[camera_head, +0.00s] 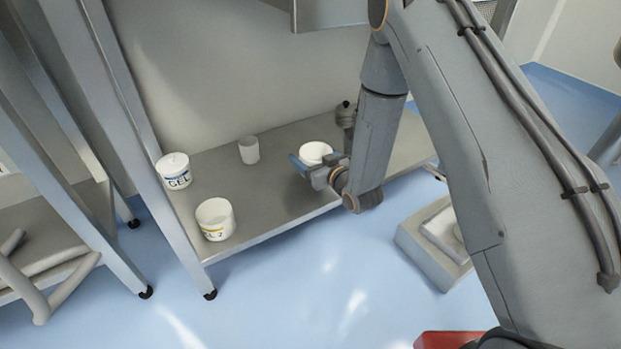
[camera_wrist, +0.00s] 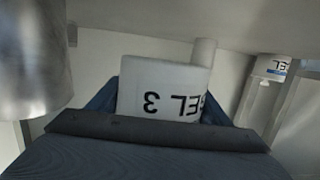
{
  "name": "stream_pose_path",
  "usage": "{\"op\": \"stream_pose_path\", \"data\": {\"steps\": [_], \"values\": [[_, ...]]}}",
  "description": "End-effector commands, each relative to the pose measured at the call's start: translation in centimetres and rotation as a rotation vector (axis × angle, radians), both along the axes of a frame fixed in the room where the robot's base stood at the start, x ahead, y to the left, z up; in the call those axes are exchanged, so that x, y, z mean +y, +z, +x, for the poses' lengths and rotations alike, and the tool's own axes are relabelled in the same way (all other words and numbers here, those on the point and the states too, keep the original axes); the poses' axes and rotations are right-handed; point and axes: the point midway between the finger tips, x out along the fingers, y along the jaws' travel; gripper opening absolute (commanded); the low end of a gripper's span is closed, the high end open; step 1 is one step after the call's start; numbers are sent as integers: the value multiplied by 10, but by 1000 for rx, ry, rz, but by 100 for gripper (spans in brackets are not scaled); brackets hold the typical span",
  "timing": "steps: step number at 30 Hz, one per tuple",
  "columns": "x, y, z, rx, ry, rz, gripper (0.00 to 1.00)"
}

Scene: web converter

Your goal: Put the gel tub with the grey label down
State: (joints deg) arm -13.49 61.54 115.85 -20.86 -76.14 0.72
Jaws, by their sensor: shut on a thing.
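My gripper (camera_head: 316,166) is shut on a white tub (camera_head: 316,150) over the right part of the steel shelf (camera_head: 285,185). In the wrist view the tub (camera_wrist: 160,85) sits between the blue fingers, with "GEL 3" lettering turned upside down. The coloured part of its label is hidden, so I cannot tell if it is grey. I cannot tell whether the tub's base touches the shelf.
A gel tub with a blue label (camera_head: 174,170) stands at the shelf's left end. A tub with a yellow label (camera_head: 215,219) stands near the front edge. A plain white cylinder (camera_head: 249,150) stands towards the back. Bare shelf lies between them and my gripper.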

Motion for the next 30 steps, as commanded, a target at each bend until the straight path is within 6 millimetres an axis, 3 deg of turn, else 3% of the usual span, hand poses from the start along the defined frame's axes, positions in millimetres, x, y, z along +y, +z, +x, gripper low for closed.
{"op": "stream_pose_path", "data": {"steps": [1, 3, 8, 14, 26, 27, 30], "values": [[0, -15, 1, 1, 0, 0, 45], [0, -25, 1, 2, 0, 0, 45], [0, -36, 0, 0, 0, 0, 45], [0, -63, 0, 2, 0, -1, 45], [0, -67, 0, -1, 0, -1, 45], [0, -68, 0, -1, 0, -1, 74], [0, -67, 0, -1, 0, -1, 90]]}}
